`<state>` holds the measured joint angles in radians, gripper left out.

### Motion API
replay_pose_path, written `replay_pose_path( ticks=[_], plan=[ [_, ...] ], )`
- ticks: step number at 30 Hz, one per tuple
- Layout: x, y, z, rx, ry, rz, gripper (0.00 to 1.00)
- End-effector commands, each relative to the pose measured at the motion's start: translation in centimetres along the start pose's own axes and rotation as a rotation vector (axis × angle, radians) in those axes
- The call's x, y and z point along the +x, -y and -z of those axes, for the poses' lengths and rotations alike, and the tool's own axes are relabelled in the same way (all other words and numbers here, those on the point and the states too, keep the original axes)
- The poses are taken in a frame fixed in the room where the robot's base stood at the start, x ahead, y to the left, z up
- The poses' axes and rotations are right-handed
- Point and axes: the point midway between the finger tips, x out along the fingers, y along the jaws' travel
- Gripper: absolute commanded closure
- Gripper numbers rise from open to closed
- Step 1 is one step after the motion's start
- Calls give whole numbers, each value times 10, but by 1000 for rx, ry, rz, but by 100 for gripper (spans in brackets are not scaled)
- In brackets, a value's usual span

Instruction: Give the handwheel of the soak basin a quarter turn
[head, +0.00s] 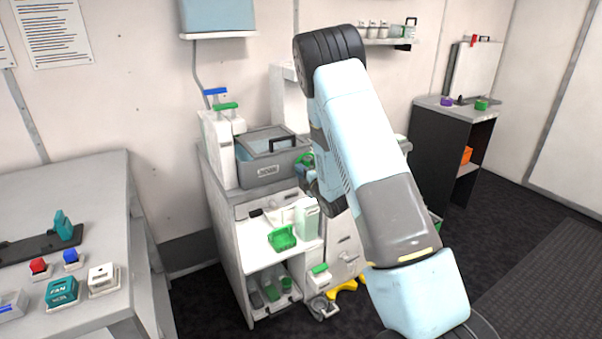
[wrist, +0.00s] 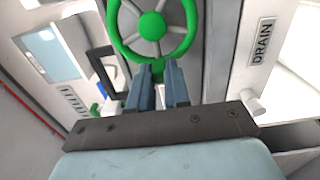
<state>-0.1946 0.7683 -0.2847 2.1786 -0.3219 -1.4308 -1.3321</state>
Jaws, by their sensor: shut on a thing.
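The green handwheel (wrist: 152,26) fills the top middle of the wrist view, with its rim, spokes and hub showing. In the head view only a bit of the green wheel (head: 304,158) shows, beside my arm. The soak basin (head: 267,174) is the grey box with a lid and black handle on the white counter. My gripper (wrist: 162,72) is shut on the lower rim of the handwheel, a finger to each side. The fingers partly hide the grasped bit of rim. In the head view my arm hides most of the gripper.
A DRAIN label (wrist: 262,41) is right of the wheel in the wrist view. Dispensers with a blue (head: 215,92) and a green top stand left of the basin. A green tray (head: 282,238) lies on the counter front. A grey bench (head: 90,170) stands at left, a dark cabinet (head: 436,150) at right.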

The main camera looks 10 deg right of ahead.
Motion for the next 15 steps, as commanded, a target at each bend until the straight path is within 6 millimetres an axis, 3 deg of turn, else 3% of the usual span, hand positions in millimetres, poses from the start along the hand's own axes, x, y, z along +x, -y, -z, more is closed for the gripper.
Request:
replay_pose_path(
  ticks=[1, 9, 10, 15],
  plan=[
    [2, 1, 7, 1, -13, 0, 100],
    [2, 2, 7, 2, -14, 2, 100],
    [2, 2, 7, 2, -14, 2, 81],
    [2, 1, 6, 2, -11, 1, 65]
  ],
)
